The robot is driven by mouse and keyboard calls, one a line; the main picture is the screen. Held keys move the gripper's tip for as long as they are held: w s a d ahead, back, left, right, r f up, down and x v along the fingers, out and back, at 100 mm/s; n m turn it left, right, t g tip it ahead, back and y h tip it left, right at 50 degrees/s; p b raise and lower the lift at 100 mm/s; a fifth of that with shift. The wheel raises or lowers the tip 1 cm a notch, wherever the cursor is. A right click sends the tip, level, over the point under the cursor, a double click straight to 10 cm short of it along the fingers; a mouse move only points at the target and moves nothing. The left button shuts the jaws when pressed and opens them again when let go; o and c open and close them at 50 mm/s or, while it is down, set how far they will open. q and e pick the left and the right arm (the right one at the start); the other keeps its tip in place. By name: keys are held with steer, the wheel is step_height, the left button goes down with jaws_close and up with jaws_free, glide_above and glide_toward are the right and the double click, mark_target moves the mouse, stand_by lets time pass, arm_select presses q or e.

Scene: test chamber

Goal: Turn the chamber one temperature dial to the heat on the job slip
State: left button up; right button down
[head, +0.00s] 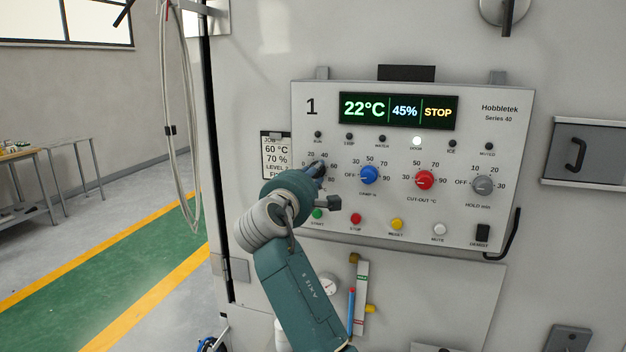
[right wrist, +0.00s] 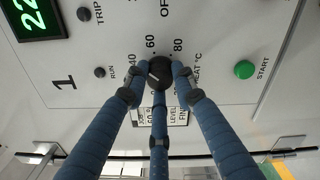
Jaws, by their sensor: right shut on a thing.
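The panel (head: 473,123) of chamber one carries a big "1" and a display (head: 400,109) reading 22°C, 45% and STOP. The black heat dial (right wrist: 160,72) is in the right wrist view, with 40, 60 and 80 legible around it. Its white mark lies on its left side, nearest the 40; the exact reading is unclear. My right gripper (right wrist: 158,78) is shut on this dial, its three fingers around it. In the head view my gripper (head: 318,170) hides most of the dial. The job slip (head: 276,159) shows 60 °C and 70 %; its lower lines are partly hidden. My left gripper is out of view.
Blue (head: 369,174), red (head: 424,180) and grey (head: 483,185) dials sit to the right on the panel. Push buttons, including a green one (right wrist: 244,69), line its lower part. A hose (head: 170,130) hangs at the left. The striped floor there is clear.

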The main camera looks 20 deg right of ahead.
steer(key=shift+f+m+b, duration=0.1)
steer(key=shift+m+b, duration=1.5)
steer(key=shift+m, duration=2)
steer(key=c, duration=1.7)
jaws_free()
steer(key=o, duration=0.3)
steer(key=shift+w+a, duration=0.1)
steer(key=shift+w, duration=0.05)
steer(key=v, duration=0.7)
steer(key=shift+s+a, duration=0.15)
steer(key=shift+s, duration=0.1)
